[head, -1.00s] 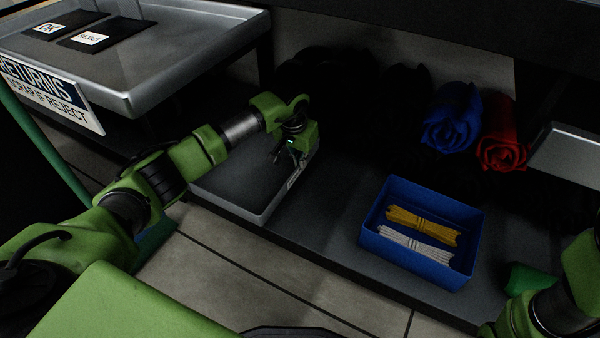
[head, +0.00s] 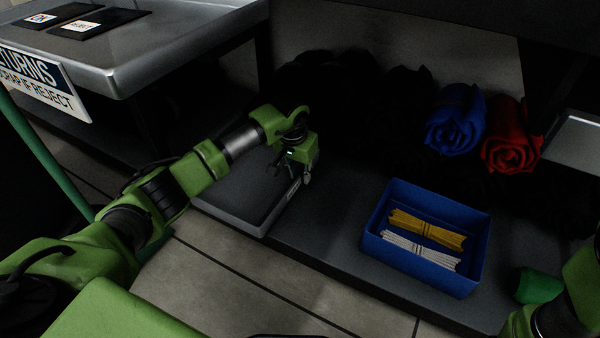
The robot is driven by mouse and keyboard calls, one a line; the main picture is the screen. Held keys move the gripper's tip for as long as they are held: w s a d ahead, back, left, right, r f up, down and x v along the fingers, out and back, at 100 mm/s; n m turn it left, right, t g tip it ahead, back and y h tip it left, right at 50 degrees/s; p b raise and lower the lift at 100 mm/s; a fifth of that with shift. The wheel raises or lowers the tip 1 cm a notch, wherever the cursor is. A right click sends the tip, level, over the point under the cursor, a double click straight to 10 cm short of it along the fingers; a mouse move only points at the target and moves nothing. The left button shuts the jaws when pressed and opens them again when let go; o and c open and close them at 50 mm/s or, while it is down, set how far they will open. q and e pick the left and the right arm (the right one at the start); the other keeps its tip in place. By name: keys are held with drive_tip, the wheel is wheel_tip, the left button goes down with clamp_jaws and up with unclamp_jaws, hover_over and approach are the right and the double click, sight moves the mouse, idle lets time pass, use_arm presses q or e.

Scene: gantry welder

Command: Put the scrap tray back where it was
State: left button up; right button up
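The scrap tray (head: 236,214) is a shallow grey tray at the left part of the low dark shelf, near its front edge. It looks empty, with a pale label on its right wall. My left gripper (head: 291,173) is at that right wall, toward the back. Its fingers look spread, one on the inner side and one on the outer side of the rim. Whether they touch the rim is too dark to tell. My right gripper is not in view; only part of my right arm shows at the lower right.
A blue box (head: 424,271) with yellow and white bundles stands on the shelf (head: 325,240) to the right. Blue (head: 456,120) and red (head: 512,138) rolls lie behind it. A metal returns table (head: 130,72) stands at the upper left. Bare shelf separates tray and box.

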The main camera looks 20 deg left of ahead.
use_arm(q)
drive_tip(key=p+v, duration=0.7)
drive_tip(key=v, duration=0.5)
drive_tip(key=shift+p, duration=0.35)
drive_tip(key=shift+r, duration=0.1)
